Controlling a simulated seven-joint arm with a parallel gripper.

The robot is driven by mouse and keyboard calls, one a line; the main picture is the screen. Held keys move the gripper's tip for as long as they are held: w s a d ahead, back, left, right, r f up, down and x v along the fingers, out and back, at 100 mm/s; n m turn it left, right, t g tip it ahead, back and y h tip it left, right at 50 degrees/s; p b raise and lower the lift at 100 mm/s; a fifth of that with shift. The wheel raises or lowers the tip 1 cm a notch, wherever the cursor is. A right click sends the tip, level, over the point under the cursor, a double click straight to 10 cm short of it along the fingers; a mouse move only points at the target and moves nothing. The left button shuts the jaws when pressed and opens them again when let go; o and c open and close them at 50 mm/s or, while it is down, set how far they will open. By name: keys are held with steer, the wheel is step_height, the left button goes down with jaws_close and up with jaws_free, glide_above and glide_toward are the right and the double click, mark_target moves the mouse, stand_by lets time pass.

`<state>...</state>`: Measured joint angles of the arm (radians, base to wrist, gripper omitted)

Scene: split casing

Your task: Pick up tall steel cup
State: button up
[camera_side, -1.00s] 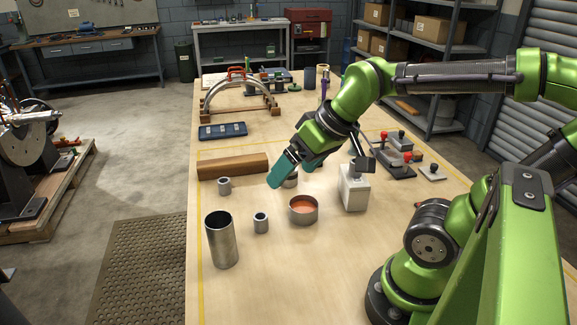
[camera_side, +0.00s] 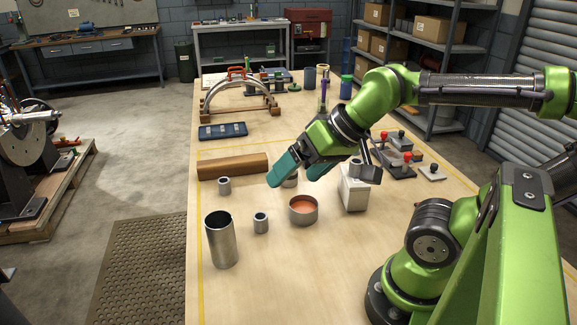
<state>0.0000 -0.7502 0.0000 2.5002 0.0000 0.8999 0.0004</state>
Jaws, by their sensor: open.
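The tall steel cup (camera_side: 221,241) stands upright near the left front edge of the wooden table, with its dark open mouth facing up. My gripper (camera_side: 296,179) is open and empty, with teal fingers pointing down and to the left. It hangs above the table, to the right of the cup and farther back, clearly apart from it. Part of a small grey ring piece behind the fingers is hidden.
A small steel sleeve (camera_side: 261,223) stands just right of the cup. A low round tin with orange inside (camera_side: 303,211) and a white block (camera_side: 355,190) stand farther right. Another sleeve (camera_side: 224,186) and a wooden bar (camera_side: 233,166) lie behind.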

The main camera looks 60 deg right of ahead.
steer(key=shift+c, duration=0.6)
steer(key=m+g+h, duration=0.1)
steer(key=m+g, duration=0.1)
steer(key=g, duration=0.4)
glide_above(222, 240)
steer(key=w+d, duration=0.1)
steer(key=d, duration=0.1)
step_height(222, 240, down, 2)
steer(key=f, duration=0.1)
step_height(222, 240, up, 2)
steer(key=w+m+g+h, duration=0.1)
steer(key=w+m, duration=0.1)
steer(key=m, duration=0.1)
steer(key=shift+s+f, duration=0.2)
steer(key=shift+f, duration=3.95)
steer(key=shift+s+f, duration=0.15)
steer(key=shift+f, duration=4)
steer(key=c, duration=1.1)
steer(key=shift+c, duration=0.4)
